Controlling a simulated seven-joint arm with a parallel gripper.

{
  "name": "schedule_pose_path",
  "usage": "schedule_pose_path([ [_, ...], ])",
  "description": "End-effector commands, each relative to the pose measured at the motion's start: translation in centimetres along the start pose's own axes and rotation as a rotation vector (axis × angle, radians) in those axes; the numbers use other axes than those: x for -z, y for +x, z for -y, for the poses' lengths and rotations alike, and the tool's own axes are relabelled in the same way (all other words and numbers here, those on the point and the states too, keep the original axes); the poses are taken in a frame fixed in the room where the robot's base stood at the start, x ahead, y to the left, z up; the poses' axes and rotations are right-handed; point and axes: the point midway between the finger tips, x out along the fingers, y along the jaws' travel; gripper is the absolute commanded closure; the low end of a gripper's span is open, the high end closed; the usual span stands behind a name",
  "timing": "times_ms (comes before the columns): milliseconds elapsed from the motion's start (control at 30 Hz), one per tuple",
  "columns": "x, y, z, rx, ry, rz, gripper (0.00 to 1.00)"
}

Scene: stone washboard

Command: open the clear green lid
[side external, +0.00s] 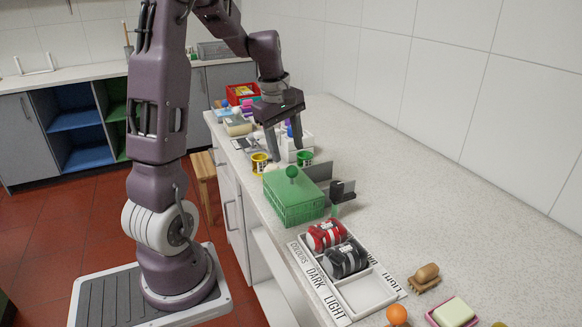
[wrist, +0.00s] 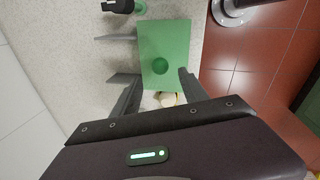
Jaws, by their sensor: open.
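The clear green lid (side external: 280,183) tops a green box (side external: 300,210) on the counter; it looks shut. A round dark green knob (side external: 292,172) stands on the lid. In the wrist view the lid (wrist: 168,38) is a green rectangle, with the knob (wrist: 160,66) near its middle. My gripper (side external: 285,154) is open and empty, pointing down above the far end of the box. In the wrist view my gripper (wrist: 154,74) has its fingers on either side of the knob's line, apart from it. The height gap is hard to tell.
A white tray (side external: 363,293) with red and dark striped rolls stands in front of the box. A grey upright panel (side external: 318,171) and black-handled item (side external: 342,190) are close on the right.

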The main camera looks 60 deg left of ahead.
Motion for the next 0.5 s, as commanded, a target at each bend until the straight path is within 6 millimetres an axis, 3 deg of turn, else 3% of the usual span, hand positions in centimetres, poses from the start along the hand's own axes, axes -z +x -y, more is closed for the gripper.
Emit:
schedule_pose_path([
  [300,-0.2,5.6,0.1,0.003,0.004,0.002,0.48],
  [500,-0.2,6.4,0.1,0.001,0.007,0.002,0.48],
])
